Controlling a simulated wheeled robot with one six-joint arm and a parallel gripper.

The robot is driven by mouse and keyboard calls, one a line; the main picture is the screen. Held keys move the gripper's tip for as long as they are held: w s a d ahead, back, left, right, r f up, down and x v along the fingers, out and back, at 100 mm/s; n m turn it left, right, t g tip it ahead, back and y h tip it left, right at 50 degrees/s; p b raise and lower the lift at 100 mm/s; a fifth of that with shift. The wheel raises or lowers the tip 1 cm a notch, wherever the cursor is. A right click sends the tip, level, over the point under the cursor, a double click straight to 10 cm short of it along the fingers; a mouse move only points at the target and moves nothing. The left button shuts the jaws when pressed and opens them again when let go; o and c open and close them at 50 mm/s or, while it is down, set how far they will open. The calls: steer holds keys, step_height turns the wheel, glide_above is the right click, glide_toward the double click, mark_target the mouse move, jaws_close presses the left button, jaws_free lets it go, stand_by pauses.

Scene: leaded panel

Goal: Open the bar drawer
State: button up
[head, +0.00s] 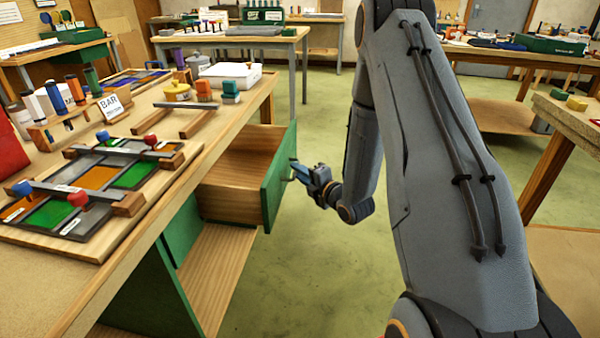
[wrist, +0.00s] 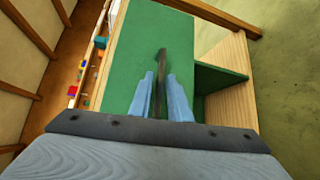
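The bar drawer (head: 246,163) is under the left workbench and stands well out, its wooden inside showing in the head view. Its green front (head: 279,182) faces my gripper (head: 297,168), which is at the handle on that front. In the wrist view the dark bar handle (wrist: 162,57) runs between the two blue fingers of my gripper (wrist: 161,75). Whether the fingers press on the handle or stand slightly clear of it is not plain. A sign reading BAR (head: 110,104) stands on the bench top.
The workbench (head: 262,88) carries a leaded panel (head: 75,205) with coloured glass and several knobs, plus jars and tools. An open shelf (head: 213,268) is below the drawer. Another bench (head: 572,118) stands at the right. The green floor (head: 300,280) between is clear.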

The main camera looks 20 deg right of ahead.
steer(key=shift+o, duration=0.9)
steer(key=v, duration=0.8)
steer(key=shift+w, duration=0.15)
